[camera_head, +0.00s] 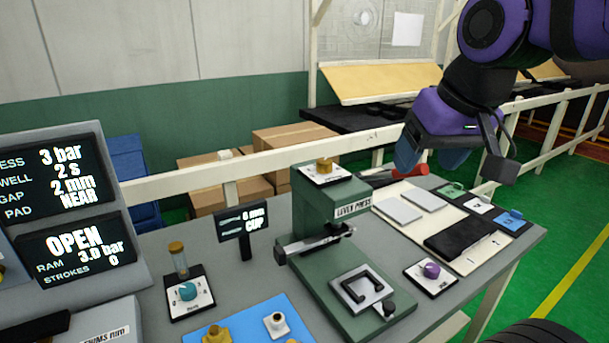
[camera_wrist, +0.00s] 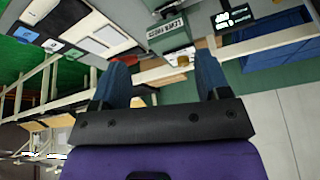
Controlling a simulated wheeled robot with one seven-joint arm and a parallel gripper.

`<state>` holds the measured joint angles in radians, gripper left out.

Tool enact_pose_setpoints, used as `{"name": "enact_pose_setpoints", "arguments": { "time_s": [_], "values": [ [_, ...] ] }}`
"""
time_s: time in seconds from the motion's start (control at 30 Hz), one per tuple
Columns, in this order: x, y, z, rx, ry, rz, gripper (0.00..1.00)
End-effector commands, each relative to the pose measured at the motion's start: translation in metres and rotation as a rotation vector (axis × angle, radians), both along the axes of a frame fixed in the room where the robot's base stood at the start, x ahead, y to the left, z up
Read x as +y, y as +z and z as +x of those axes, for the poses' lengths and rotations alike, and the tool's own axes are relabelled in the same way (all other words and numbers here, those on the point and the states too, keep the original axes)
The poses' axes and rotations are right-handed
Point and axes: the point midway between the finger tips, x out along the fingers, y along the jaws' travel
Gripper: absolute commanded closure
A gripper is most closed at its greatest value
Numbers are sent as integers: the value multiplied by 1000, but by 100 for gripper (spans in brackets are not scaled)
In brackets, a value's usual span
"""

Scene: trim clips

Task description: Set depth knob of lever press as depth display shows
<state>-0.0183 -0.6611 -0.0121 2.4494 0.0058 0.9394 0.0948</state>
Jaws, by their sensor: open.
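The green lever press (camera_head: 335,250) stands on the grey table, with a "LEVER PRESS" label on its head. A brass-coloured depth knob (camera_head: 324,166) sits on a white dial plate on top of the press. The small black depth display (camera_head: 242,221) stands left of the press and appears to read 8 mm and CUP, with small blurred digits. My gripper (camera_head: 432,155) is open and empty, raised behind and right of the press, apart from it. In the wrist view, the knob (camera_wrist: 182,60) shows beyond the gap between my blue fingers (camera_wrist: 163,85).
A teal knob (camera_head: 187,291) and a purple knob (camera_head: 431,270) sit on plates on the table. A large readout panel (camera_head: 75,210) stands at left. A pale board (camera_head: 445,225) with pads and a black tray lies at right. A cream rail (camera_head: 260,162) runs behind the table.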

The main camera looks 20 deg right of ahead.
Motion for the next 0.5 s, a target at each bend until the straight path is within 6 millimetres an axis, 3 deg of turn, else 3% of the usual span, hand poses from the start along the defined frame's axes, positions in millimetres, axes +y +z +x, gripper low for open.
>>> {"name": "enact_pose_setpoints", "arguments": {
  "time_s": [0.2, 0.5],
  "values": [
    [1, 17, 52, 78, -118, 62, 31],
    [2, 25, 126, 180, -292, 121, 31]
  ]
}}
